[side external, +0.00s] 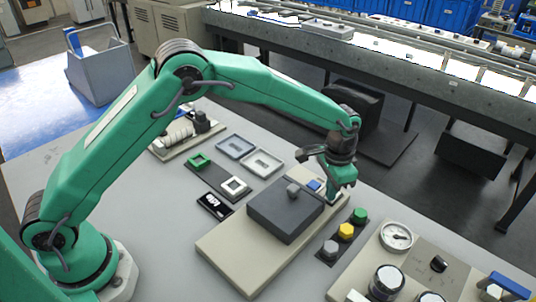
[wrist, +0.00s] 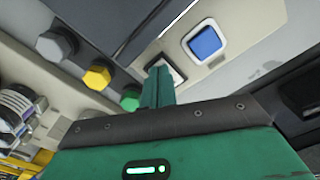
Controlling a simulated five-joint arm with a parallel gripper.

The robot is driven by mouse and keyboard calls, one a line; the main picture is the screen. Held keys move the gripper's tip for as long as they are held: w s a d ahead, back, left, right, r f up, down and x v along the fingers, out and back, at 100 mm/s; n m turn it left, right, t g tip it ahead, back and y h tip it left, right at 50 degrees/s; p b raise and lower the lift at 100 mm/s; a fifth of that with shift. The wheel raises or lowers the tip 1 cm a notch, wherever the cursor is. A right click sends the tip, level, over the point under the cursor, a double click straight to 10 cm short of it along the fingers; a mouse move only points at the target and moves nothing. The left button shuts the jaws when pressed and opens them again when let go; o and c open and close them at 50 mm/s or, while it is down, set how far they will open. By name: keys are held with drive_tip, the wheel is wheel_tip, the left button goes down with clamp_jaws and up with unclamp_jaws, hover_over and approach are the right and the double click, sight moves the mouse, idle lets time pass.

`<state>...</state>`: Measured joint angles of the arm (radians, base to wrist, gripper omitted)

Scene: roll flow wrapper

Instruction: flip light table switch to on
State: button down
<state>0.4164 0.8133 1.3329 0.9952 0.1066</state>
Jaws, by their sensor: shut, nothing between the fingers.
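A blue switch in a pale frame (wrist: 207,42) sits on the beige base (wrist: 228,60) in the wrist view; it also shows in the side external view (side external: 314,184), left of my gripper. A second framed switch or plate (wrist: 175,60) lies beside it, partly hidden behind my fingers, so its position cannot be read. No label shows which one is the light table's. My gripper (wrist: 158,73) is shut and empty, its tips over or at the second frame's edge; contact cannot be told. In the side external view my gripper (side external: 332,198) points down at the base's far right corner.
A dark box with a grey knob (side external: 285,212) stands on the base, left of my gripper. Grey, yellow (side external: 346,231) and green (side external: 359,215) knobs stand in a row to the right. A panel with a gauge (side external: 396,236) is at the right front.

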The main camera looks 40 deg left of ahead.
drive_tip(key=shift+r, duration=3.4)
drive_tip(key=shift+r, duration=0.1)
drive_tip(key=s+a+r+n+t, duration=0.3)
drive_tip(key=s+a+r, duration=0.8)
drive_tip(key=a+r, duration=0.35)
drive_tip(key=s+a+n+t, duration=0.1)
drive_tip(key=s+a, duration=0.3)
drive_tip(key=s, duration=0.5)
drive_tip(key=s+a+n+t, duration=0.1)
drive_tip(key=s+a, duration=0.3)
drive_tip(key=s, duration=0.5)
drive_tip(key=shift+s+a+f+n+t, duration=0.25)
drive_tip(key=shift+s+f+n+t, duration=0.1)
drive_tip(key=shift+n, duration=0.15)
